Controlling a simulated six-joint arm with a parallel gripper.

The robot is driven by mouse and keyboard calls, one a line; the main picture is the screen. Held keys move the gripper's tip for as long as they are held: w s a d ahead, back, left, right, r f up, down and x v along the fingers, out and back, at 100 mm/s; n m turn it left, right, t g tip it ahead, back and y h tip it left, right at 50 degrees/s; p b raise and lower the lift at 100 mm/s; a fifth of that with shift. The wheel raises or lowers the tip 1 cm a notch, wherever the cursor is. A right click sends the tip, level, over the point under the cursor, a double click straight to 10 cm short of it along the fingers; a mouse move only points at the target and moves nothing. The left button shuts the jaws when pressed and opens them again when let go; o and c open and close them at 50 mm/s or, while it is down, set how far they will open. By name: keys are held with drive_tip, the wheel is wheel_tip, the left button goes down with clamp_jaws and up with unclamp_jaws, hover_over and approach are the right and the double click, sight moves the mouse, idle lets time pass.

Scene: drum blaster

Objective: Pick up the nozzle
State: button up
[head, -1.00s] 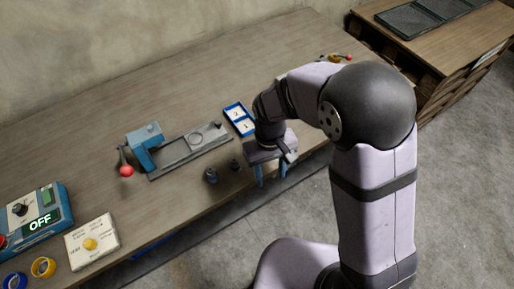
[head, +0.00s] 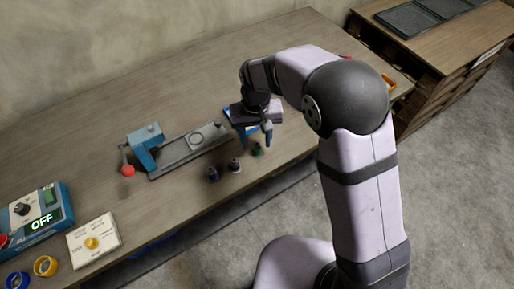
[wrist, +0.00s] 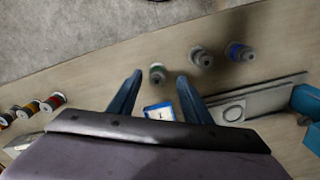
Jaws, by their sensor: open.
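Three small nozzles stand in a row near the table's front edge: a blue-banded one (head: 213,175), a grey one (head: 235,166) and a green one (head: 257,149). The wrist view also shows the green nozzle (wrist: 157,74), the grey nozzle (wrist: 201,57) and the blue-banded nozzle (wrist: 240,51). My gripper (head: 256,141) points down, open and empty, close to the green nozzle. In the wrist view the green nozzle appears between the blue fingertips (wrist: 158,77); I cannot tell how high above it they are. The task does not say which nozzle.
A grey rail fixture (head: 190,148) with a blue clamp (head: 145,143) lies left of the nozzles. A blue-framed numbered card (wrist: 158,112) is behind the green nozzle. Several spools (wrist: 53,101) sit at the wrist view's left. A control box (head: 35,215) is at the left.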

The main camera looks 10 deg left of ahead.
sight(257, 145)
drive_tip(key=shift+w+d+f+p, duration=0.15)
drive_tip(key=shift+f+p, duration=0.45)
drive_tip(key=shift+f, duration=0.7)
drive_tip(key=shift+w+a+f+p, duration=0.15)
drive_tip(key=shift+f+p, duration=0.45)
drive_tip(key=shift+f, duration=0.7)
drive_tip(key=shift+d, duration=0.1)
drive_tip(key=shift+c, duration=0.4)
drive_tip(key=shift+w, duration=0.1)
clamp_jaws()
